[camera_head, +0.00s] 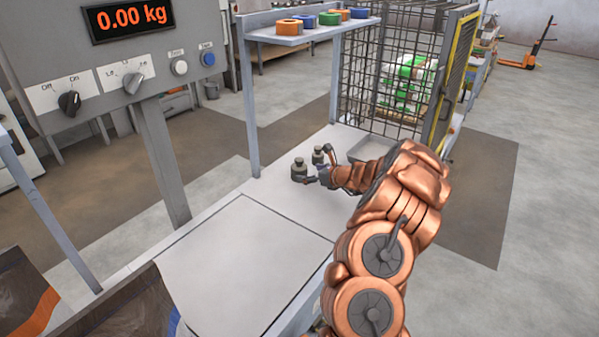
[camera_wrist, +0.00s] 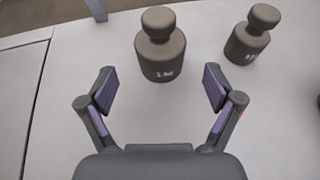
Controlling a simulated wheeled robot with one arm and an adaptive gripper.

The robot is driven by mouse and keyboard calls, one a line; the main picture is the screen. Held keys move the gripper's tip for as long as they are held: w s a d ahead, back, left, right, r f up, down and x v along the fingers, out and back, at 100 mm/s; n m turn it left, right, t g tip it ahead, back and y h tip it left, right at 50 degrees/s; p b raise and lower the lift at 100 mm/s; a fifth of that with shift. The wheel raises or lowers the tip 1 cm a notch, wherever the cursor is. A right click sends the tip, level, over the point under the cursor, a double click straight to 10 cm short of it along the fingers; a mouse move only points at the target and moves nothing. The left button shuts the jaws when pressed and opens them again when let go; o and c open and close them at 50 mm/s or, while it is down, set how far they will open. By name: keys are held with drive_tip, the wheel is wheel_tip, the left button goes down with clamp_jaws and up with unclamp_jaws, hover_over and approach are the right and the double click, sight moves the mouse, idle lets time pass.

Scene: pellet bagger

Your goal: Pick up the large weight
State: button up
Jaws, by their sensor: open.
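The large weight (camera_wrist: 162,54) is a dark grey-brown cylinder with a knob on top. It stands upright on the white table, ahead of my gripper (camera_wrist: 160,92) in the wrist view. In the head view the large weight (camera_head: 299,171) is just left of my gripper (camera_head: 322,167). A smaller weight (camera_wrist: 246,46) of the same shape stands to its right and also shows in the head view (camera_head: 319,154). My gripper is open, with nothing between its fingers. The large weight is just beyond the fingertips, roughly centred between them.
A wire cage (camera_head: 385,80) stands at the table's back end. A shelf (camera_head: 310,33) with tape rolls is overhead, its post (camera_head: 250,110) left of the weights. The flat plate (camera_head: 245,265) in front is clear.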

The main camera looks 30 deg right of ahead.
sight(299, 171)
drive_tip(key=shift+p+x, duration=0.3)
drive_tip(key=shift+x, duration=2.6)
drive_tip(key=shift+r, duration=0.1)
clamp_jaws()
